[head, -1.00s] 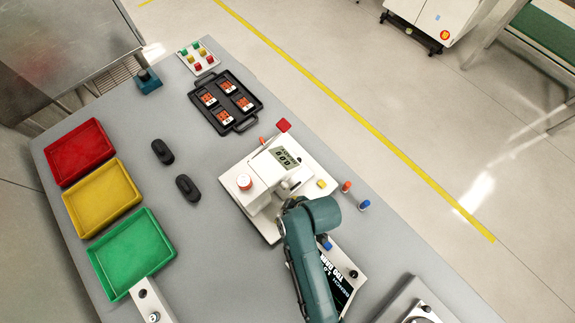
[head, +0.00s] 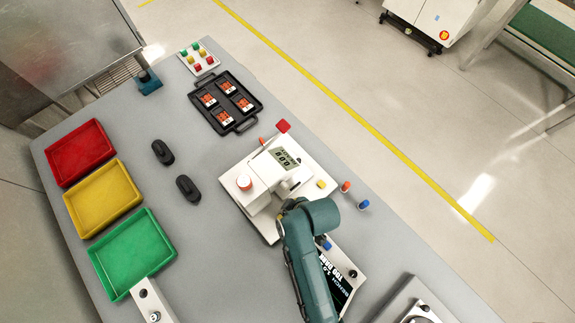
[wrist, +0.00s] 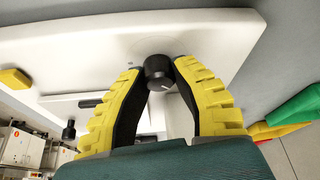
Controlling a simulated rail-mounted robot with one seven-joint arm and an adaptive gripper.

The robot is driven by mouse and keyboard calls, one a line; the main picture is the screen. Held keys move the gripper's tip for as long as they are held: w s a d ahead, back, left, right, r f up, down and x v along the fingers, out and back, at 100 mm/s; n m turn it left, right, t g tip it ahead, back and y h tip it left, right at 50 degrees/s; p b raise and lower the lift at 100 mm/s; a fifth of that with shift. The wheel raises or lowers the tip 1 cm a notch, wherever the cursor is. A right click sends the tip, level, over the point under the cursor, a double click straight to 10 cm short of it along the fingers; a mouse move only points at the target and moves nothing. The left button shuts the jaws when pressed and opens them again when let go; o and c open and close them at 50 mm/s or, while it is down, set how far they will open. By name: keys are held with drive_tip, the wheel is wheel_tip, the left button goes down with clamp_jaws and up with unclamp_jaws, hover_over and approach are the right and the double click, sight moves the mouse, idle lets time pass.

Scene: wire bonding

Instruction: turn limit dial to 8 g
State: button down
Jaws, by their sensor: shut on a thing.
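The limit dial (wrist: 158,70) is a small black knob with a white pointer line, on the white face of the machine, in the wrist view. My gripper (wrist: 159,78) has yellow ribbed fingers with dark inner pads, and it is shut on the dial from both sides. The pointer line slants toward the lower right in the wrist view. Any scale numbers around the dial cannot be read. In the head view the white bench machine (head: 262,172) has a small display reading what looks like 0.00. My arm hides the dial there.
A black tray (head: 248,124) with several orange-and-black parts lies behind the machine. Red (head: 107,132), yellow (head: 133,180) and green (head: 167,233) bins line the left edge. Two black objects (head: 171,149) lie between. Colored pegs (head: 345,187) stand right of the machine.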

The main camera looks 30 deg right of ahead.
drive_tip(key=m+h+p, duration=0.1)
drive_tip(key=m+p, duration=0.3)
drive_tip(key=shift+s+h, duration=0.1)
drive_tip(key=shift+h, duration=0.2)
drive_tip(key=shift+f+m+h+p, duration=0.15)
drive_tip(key=shift+m+h+p, duration=0.6)
drive_tip(key=shift+m, duration=0.95)
drive_tip(key=c, duration=0.8)
unclamp_jaws()
